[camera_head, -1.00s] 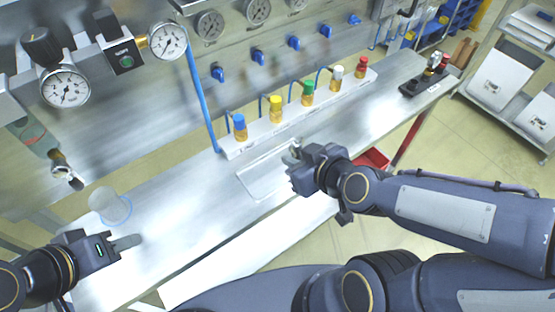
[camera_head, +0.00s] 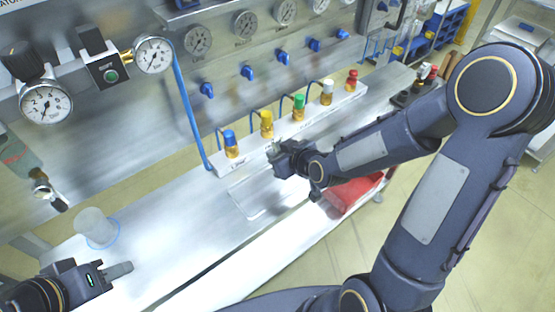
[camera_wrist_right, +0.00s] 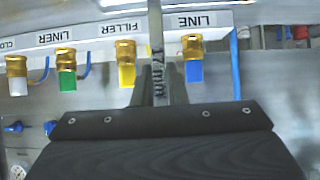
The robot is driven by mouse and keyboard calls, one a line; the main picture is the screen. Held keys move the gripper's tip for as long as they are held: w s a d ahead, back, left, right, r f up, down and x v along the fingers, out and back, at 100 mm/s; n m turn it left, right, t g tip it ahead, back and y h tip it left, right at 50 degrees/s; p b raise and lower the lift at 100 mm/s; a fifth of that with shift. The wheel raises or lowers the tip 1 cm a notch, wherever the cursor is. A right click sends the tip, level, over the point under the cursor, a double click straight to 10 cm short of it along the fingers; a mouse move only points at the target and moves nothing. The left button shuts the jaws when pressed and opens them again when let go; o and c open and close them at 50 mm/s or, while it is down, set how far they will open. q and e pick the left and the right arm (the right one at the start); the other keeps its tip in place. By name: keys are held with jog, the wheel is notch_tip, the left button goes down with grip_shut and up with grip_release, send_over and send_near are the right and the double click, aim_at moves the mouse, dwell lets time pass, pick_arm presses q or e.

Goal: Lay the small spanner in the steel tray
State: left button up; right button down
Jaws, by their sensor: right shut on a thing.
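My right gripper (camera_head: 278,156) is shut on the spanner, above the bench near the back right of the steel tray. The spanner (camera_wrist_right: 157,45) shows in the right wrist view as a grey metal bar marked 17 mm, pointing away from the gripper. In the head view only a small metal end shows at the jaws. The steel tray (camera_head: 238,208) is a shallow, shiny rectangle on the bench, partly hidden by the gripper. My left gripper (camera_head: 122,270) is low over the left of the bench; its jaw gap cannot be made out.
A white rail (camera_head: 320,118) with several coloured-capped fittings runs behind the tray. A blue hose (camera_head: 188,105) hangs at its left end. A clear cup (camera_head: 95,228) stands on the left of the bench. A red thing (camera_head: 352,193) lies below my right forearm.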

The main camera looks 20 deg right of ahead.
notch_tip(320, 180, down, 3)
jog(key=shift+r, duration=0.2)
jog(key=shift+f+b, duration=0.2)
jog(key=shift+b, duration=0.1)
jog(key=c, duration=1.5)
grip_release()
jog(key=shift+o, duration=0.2)
jog(key=shift+r, duration=0.15)
